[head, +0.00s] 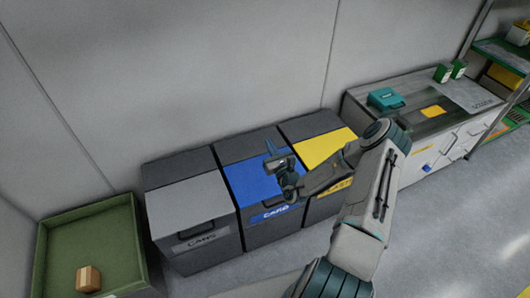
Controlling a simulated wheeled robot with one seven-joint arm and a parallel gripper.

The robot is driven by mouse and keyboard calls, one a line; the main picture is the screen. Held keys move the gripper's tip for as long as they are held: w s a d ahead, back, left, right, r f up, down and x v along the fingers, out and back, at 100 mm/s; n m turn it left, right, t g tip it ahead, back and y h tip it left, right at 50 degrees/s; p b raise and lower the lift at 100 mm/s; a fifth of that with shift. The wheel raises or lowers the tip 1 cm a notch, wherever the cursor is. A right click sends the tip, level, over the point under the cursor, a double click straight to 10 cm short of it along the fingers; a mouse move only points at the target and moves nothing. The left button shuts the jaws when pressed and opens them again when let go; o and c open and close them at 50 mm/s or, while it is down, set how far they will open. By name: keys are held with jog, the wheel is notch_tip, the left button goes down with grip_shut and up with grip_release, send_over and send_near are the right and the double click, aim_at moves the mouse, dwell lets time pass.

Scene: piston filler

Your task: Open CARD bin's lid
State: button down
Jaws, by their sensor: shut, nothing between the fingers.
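The CARD bin (270,230) is the middle one of three dark bins in a row against the wall. My gripper and wrist hide the lid's right part.
A grey-lidded bin (187,205) stands left and a yellow-lidded bin (318,149) right, partly behind my arm. A green open crate (95,240) holding a small cardboard box (88,278) is far left. A workbench (410,122) with a teal case (384,98) is right.

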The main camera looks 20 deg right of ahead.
jog(key=shift+s+d+f, duration=0.1)
jog(key=shift+s+d, duration=0.15)
jog(key=shift+d, duration=0.15)
jog(key=shift+a, duration=0.1)
dwell(0.8)
jog(key=s+d+f+b, duration=0.1)
jog(key=s+f+b, duration=0.3)
jog(key=s+f, duration=0.5)
jog(key=shift+d+f, duration=0.15)
jog(key=shift+f, duration=0.05)
